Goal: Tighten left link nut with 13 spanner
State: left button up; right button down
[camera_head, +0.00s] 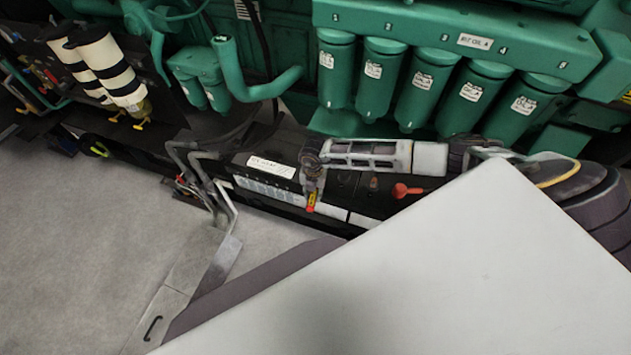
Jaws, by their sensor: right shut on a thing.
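My right gripper (312,181) reaches in from the right on my arm and is over the black battery box (342,191). It is shut on a small tool with a red and yellow end (311,201), which seems to be the 13 spanner. That end points down at the box's front side. The rest of the tool is hidden by the fingers. I cannot make out the left link nut at this size, nor whether the tool touches one. My left gripper is not in view.
A red part (401,190) sits on the box right of my gripper. Green filter canisters (376,82) hang behind it. Grey cables (203,172) run down at the box's left end.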

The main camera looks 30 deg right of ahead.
jog(key=shift+w+a+m, duration=0.2)
jog(key=shift+a+m, duration=0.1)
jog(key=shift+w+a, duration=0.1)
jog(key=shift+w, duration=0.05)
jog(key=shift+w+a+r+m, duration=0.1)
jog(key=shift+w+a+m, duration=0.4)
jog(key=shift+w+m, duration=0.1)
jog(key=shift+w+a, duration=0.1)
dwell(0.4)
jog(key=shift+w+a+r+m+b, duration=0.1)
jog(key=shift+w+a+m+b, duration=0.25)
jog(key=shift+w+m, duration=0.25)
jog(key=shift+w, duration=0.1)
jog(key=shift+w+a+m, duration=0.15)
jog(key=shift+w+m, duration=0.05)
jog(key=shift+m, duration=0.1)
jog(key=shift+s, duration=0.15)
